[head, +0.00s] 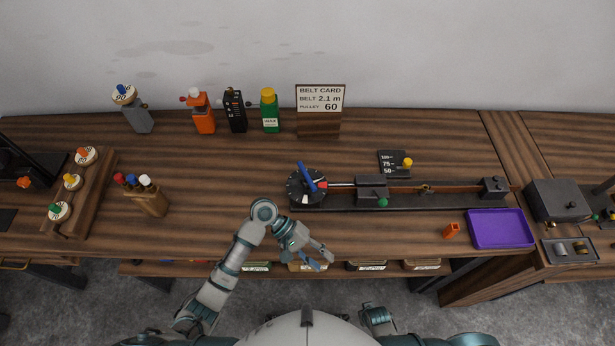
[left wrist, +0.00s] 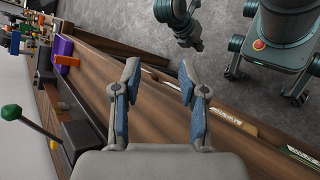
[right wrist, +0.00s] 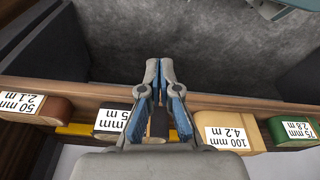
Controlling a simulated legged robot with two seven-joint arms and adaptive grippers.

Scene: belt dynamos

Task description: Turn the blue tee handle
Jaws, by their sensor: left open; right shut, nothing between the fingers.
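The blue tee handle (head: 307,175) stands on a round black dial (head: 298,192) at the left end of a long dark rail fixture (head: 420,199) in the head view. My left gripper (head: 323,261) is open and empty at the table's front edge, below and apart from the handle. In the left wrist view its fingers (left wrist: 160,75) are spread with nothing between them; the handle is not clearly seen there. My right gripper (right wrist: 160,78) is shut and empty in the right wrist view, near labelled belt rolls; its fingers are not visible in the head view.
A green knob (head: 382,203) and a yellow knob (head: 408,162) stand near the rail. A purple tray (head: 500,229) and an orange piece (head: 451,230) lie to the right. A belt card (head: 320,98) and several bottles stand at the back. A wooden holder (head: 152,202) stands left; table between is clear.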

